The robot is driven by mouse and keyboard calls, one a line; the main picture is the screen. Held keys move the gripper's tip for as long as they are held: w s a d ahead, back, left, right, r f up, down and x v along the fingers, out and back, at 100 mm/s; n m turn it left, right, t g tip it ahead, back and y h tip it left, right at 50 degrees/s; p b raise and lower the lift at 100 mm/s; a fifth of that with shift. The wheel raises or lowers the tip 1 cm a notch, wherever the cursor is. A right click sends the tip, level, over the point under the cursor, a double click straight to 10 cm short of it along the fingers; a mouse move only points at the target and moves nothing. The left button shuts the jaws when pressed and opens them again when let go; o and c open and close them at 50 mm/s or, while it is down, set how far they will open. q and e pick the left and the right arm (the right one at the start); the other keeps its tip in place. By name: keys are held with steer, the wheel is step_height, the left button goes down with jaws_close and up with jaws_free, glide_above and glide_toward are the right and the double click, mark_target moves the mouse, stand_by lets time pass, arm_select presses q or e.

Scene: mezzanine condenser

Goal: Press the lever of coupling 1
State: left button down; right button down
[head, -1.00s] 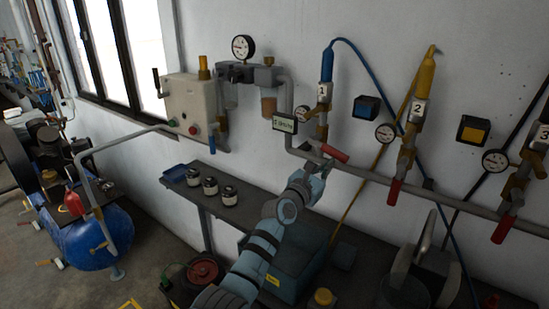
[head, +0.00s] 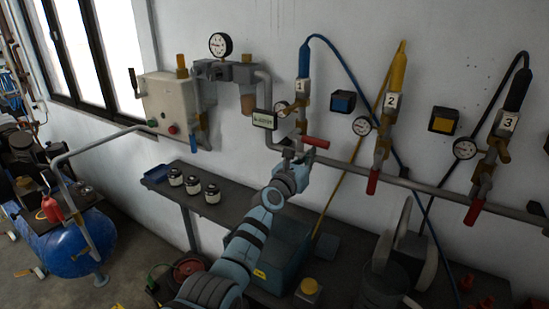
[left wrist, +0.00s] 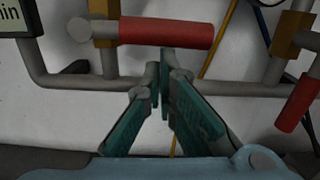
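Coupling 1 hangs on the wall, with a white tag "1" (head: 300,87), a blue sleeve (head: 304,62) and a brass-coloured part (head: 306,104) below the tag. Under it, a red handle (head: 315,142) sticks out sideways by the pipe. It also shows near the top of the left wrist view (left wrist: 165,33). My left gripper (head: 290,163) is just below that handle. Its teal fingers (left wrist: 166,75) are together at the tips, with nothing visible between them. The tips appear just under the handle; contact cannot be told. The coupling's upper part is outside the left wrist view. My right gripper is not in view.
Coupling 2 (head: 390,101) and coupling 3 (head: 508,122) hang to the right, their red handles pointing down. A gauge (head: 281,110) and a small display (head: 264,120) are left of coupling 1. A grey pipe (head: 420,186) crosses the wall. A bench with jars (head: 193,183) stands below.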

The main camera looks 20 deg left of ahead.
arm_select(q)
steer(key=s+a+f+p, duration=0.2)
steer(key=s+f+p, duration=0.2)
steer(key=s, duration=0.6)
steer(key=shift+s+a+f+p, duration=0.2)
steer(key=shift+s+a+p, duration=0.05)
steer(key=shift+a+p, duration=0.1)
steer(key=shift+f, duration=0.1)
